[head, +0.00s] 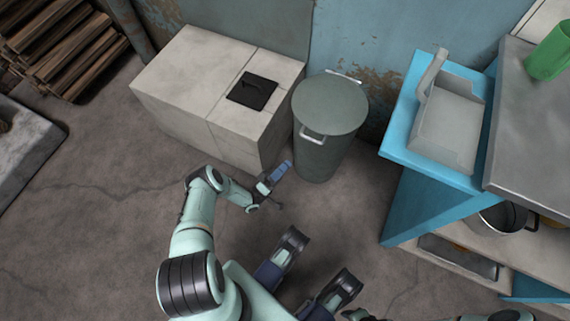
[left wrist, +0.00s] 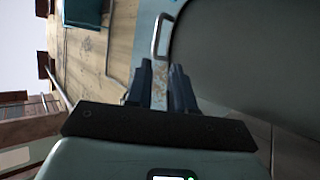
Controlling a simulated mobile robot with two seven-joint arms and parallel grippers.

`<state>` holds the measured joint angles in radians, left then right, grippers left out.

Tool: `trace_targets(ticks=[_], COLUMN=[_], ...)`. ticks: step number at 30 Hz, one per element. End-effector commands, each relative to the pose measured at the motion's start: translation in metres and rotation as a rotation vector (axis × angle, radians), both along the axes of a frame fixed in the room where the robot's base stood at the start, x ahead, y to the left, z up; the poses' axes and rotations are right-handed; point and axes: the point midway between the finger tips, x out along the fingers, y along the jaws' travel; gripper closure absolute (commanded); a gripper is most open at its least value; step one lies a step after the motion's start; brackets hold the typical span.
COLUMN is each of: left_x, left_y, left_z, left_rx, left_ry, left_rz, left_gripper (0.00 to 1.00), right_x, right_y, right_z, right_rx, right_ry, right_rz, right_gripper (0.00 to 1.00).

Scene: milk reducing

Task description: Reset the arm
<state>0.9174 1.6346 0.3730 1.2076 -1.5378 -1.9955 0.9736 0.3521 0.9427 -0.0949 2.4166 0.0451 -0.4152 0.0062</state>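My left gripper (head: 276,176) is in front of the grey-green lidded bin (head: 331,106) and the pale concrete block. It is low over the floor, and no object shows in it. In the left wrist view its two dark fingers (left wrist: 164,66) stand apart with a narrow gap. The bin's curved side fills the right of that view, with its handle (left wrist: 161,36) just beyond the fingertips. I cannot tell whether the fingers touch the bin. Only small parts of my right arm show at the bottom edge of the head view; its fingers cannot be made out.
A concrete block (head: 178,83) with a black plate (head: 252,91) stands left of the bin.

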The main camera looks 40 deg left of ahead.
Motion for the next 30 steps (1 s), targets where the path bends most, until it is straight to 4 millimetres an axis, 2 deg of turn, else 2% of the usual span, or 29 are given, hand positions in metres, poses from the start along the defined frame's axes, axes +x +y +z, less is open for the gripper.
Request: trace_targets(ticks=[10, 14, 17, 19, 21, 23, 26, 29, 30], left_x=[0.001, 0.014, 0.038, 0.056, 0.067, 0.069, 0.049, 0.001, -0.024], left_y=[0.0, -0.009, -0.028, -0.047, -0.067, -0.082, -0.109, -0.133, -0.141], left_z=[0.001, 0.01, 0.031, 0.05, 0.068, 0.079, 0.088, 0.095, 0.101], left_rx=[0.0, 0.02, 0.078, 0.148, 0.238, 0.326, 0.483, 0.655, 0.724], left_ry=[0.001, 0.065, 0.21, 0.359, 0.526, 0.673, 0.935, 1.204, 1.309], left_rz=[0.0, 0.011, 0.034, 0.046, 0.047, 0.039, -0.003, -0.091, -0.141], left_gripper=[0.77, 0.77, 0.77, 0.77, 0.77, 0.77, 0.77, 0.77, 0.77], right_x=[0.0, -0.004, -0.009, -0.011, -0.013, -0.014, -0.012, -0.008, -0.006], right_y=[0.0, 0.0, -0.001, -0.001, -0.001, -0.002, 0.007, 0.024, 0.031], right_z=[0.0, 0.01, 0.035, 0.062, 0.091, 0.113, 0.152, 0.192, 0.208], right_rx=[0.0, 0.002, 0.005, 0.007, 0.011, 0.014, 0.035, 0.068, 0.081], right_ry=[0.001, 0.002, -0.001, -0.009, -0.017, -0.023, -0.033, -0.036, -0.036], right_rz=[0.0, 0.002, 0.005, 0.008, 0.012, 0.015, 0.031, 0.057, 0.067], right_gripper=[0.49, 0.49, 0.49, 0.49, 0.49, 0.49, 0.49, 0.49, 0.49])
